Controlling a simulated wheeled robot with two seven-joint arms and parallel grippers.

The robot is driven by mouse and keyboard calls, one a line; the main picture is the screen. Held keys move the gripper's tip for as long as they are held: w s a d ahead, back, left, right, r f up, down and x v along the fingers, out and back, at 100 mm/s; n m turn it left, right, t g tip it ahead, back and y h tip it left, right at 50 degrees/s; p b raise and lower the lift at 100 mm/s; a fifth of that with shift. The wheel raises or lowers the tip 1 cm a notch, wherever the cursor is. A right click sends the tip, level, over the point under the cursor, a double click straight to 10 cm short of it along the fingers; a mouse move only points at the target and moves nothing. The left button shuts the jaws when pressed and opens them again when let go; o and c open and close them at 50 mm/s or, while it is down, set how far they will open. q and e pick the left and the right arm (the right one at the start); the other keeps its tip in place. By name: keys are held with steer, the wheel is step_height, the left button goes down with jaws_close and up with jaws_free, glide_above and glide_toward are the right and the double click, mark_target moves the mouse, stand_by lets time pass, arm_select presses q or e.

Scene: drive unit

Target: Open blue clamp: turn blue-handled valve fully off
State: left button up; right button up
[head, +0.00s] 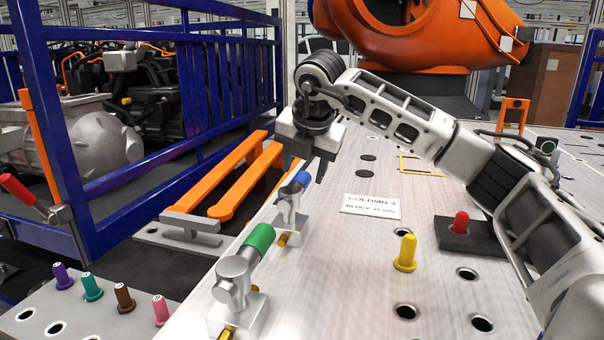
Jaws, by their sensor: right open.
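The blue-handled valve (290,199) stands on the edge of the light metal table, a silver fitting on a square base with a small brass stub low down. Its blue handle (303,179) sticks up and tilts to the right. My right gripper (305,172) comes down from above, open, with its dark fingers at the upper end of the blue handle. I cannot tell whether the fingers touch the handle. My left gripper is not in view.
A similar green-handled valve (259,238) stands nearer on the same edge. A yellow peg (405,254), a red peg (460,222) on a dark block and a label plate (371,205) are to the right. A blue fence (190,110) stands left.

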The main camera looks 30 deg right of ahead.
mark_target(301, 176)
steer(key=shift+x, duration=1.6)
jaws_close()
steer(key=shift+a, duration=0.1)
